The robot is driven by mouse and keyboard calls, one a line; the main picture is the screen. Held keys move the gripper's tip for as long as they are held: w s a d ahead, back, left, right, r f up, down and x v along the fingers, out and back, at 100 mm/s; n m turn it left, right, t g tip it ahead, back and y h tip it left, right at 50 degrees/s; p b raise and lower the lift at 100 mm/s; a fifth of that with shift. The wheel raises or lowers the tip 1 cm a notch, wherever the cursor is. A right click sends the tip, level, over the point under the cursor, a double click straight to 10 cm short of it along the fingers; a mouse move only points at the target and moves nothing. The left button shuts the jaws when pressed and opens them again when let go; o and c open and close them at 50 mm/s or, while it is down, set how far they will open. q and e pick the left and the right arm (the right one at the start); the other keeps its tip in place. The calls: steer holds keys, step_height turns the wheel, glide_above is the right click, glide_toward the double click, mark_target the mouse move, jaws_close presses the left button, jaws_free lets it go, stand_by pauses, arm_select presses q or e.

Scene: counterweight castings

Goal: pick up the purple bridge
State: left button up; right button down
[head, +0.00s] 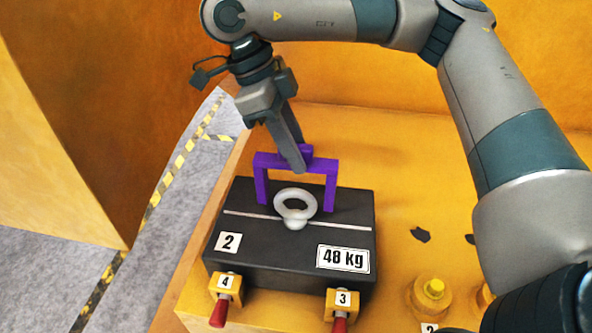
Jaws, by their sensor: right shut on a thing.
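The purple bridge (331,185) is a squared arch with two legs and a top bar. It shows at the back of the dark casting's top, behind a grey ring, and its legs seem to reach the top face. My right gripper (300,165) comes down from above and is shut on the bridge's top bar. The fingers hide part of the bar. I cannot tell whether the legs touch the casting. My left gripper is not in view.
The dark casting (290,245) bears a grey lifting ring (296,207) and labels "2" and "48 kg". Yellow clamps with red handles (219,312) stand at its front. A yellow bolt (432,292) is at right. The orange surface (420,160) is mostly clear behind.

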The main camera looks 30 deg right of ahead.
steer(key=shift+r+b, duration=0.3)
steer(key=shift+r, duration=1.95)
steer(key=shift+r+p, duration=0.45)
steer(key=shift+p, duration=0.1)
steer(key=shift+s+f, duration=0.1)
